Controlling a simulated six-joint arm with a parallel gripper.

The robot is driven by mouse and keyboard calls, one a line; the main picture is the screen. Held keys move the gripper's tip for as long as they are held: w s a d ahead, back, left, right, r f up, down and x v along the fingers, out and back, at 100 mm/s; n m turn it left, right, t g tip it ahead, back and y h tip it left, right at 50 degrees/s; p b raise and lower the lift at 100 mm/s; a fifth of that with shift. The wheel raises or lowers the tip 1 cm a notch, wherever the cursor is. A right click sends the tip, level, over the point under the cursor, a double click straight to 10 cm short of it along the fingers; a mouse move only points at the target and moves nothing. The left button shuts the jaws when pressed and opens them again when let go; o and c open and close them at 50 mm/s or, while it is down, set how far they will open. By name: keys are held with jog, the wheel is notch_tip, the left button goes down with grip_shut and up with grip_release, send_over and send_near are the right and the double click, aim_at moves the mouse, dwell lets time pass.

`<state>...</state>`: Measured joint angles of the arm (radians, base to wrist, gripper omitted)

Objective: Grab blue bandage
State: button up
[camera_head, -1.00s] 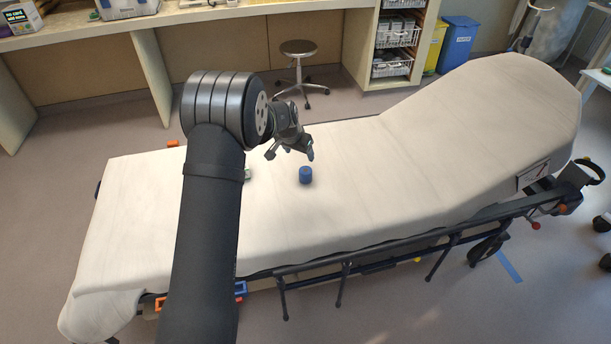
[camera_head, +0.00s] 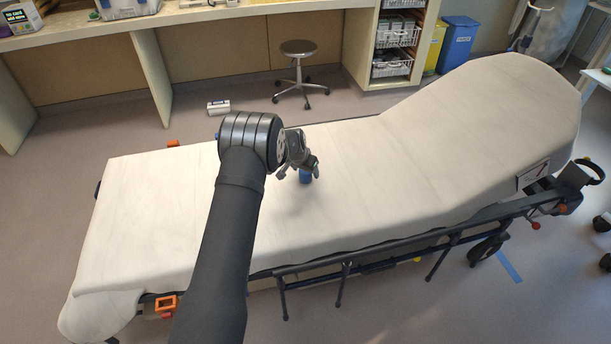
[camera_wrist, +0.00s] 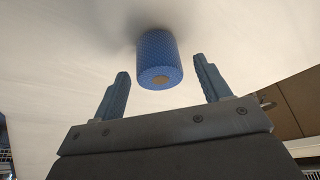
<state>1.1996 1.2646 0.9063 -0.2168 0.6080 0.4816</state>
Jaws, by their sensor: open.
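The blue bandage (camera_head: 305,177) is a short textured roll standing on the stretcher's cream mattress (camera_head: 400,165). In the head view my gripper (camera_head: 299,176) is right at it and partly hides it. In the wrist view the bandage (camera_wrist: 160,60) shows fully, with its tan core facing the camera. My gripper (camera_wrist: 164,92) is open, one finger on each side of the line to the bandage. The roll lies just beyond the fingertips, with gaps to both sides; the fingers do not appear to touch it.
The mattress around the bandage is clear. The raised backrest (camera_head: 490,100) is at the right, and a dark side rail (camera_head: 400,250) runs along the near edge. A round stool (camera_head: 298,48) and a counter (camera_head: 190,17) stand behind the stretcher.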

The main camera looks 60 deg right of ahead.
jog(key=shift+d+f, duration=0.2)
jog(key=shift+f, duration=0.25)
jog(key=c, duration=1.1)
